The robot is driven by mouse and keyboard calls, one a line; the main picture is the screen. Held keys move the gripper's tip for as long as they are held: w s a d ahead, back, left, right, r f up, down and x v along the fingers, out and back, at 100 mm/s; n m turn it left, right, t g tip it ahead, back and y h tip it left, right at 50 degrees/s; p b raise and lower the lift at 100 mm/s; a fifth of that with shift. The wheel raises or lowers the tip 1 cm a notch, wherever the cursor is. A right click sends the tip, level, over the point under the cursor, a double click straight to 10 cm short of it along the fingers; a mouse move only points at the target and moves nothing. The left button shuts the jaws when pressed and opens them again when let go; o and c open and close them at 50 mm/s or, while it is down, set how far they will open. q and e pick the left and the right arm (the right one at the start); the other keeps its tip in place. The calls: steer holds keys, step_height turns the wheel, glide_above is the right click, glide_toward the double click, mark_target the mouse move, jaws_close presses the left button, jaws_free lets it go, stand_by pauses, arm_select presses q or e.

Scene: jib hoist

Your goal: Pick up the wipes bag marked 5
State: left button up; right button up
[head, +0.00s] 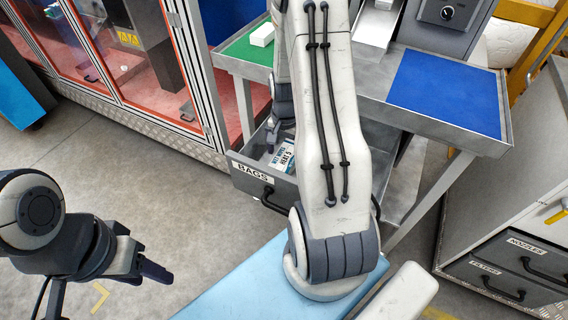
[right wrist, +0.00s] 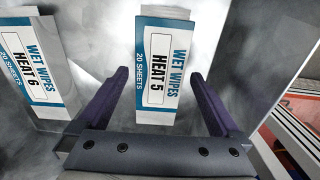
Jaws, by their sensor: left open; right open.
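The wipes bag marked HEAT 5 (right wrist: 155,104) is white and blue and lies in the open drawer labelled BAGS (head: 262,183). It also shows in the head view (head: 284,161), partly hidden by my right arm. My right gripper (right wrist: 159,76) is open above the bag. In the right wrist view its purple fingers stand on either side of the bag's lower part, with gaps visible. I cannot tell how far above the bag they are. In the head view my left gripper (head: 150,268) is open and empty at the lower left, over the floor.
A bag marked HEAT 6 (right wrist: 36,70) lies left of HEAT 5 in the drawer. Metal drawer walls close in around the bags. Above the drawer is a bench with a green mat (head: 246,47) and a blue mat (head: 446,90). A glass-doored cabinet (head: 130,62) stands at left.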

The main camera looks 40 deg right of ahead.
step_height(320, 180, down, 3)
steer(key=shift+r, duration=0.1)
steer(key=c, duration=1.2)
